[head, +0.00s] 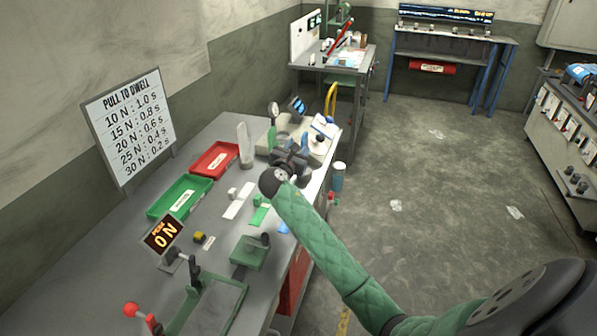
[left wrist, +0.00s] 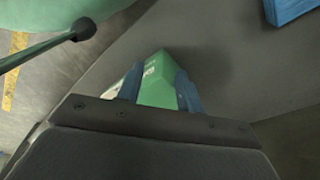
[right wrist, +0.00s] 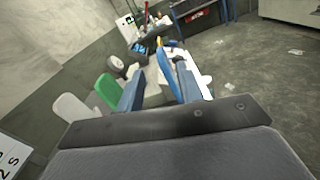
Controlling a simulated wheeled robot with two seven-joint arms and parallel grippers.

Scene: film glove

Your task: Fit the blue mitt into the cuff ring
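My right gripper (head: 290,160) is over the far part of the bench, at the end of my green quilted arm. In the right wrist view its two blue fingers (right wrist: 160,88) stand apart, with bench equipment showing between them. A small blue piece (head: 283,228) lies near the bench's right edge; I cannot tell whether it is the mitt. I cannot make out the cuff ring for certain; grey equipment (head: 281,120) stands partly behind my right gripper. My left gripper (left wrist: 158,88) shows only in the left wrist view. Its fingers stand apart, with a green labelled box (left wrist: 157,72) beyond and between them.
A red tray (head: 214,158) and a green tray (head: 180,197) sit along the bench's (head: 110,283) left side. A lit display (head: 163,234), a green block (head: 250,252) and a red-knobbed lever (head: 131,310) are nearer. Open floor (head: 440,190) lies right of the bench.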

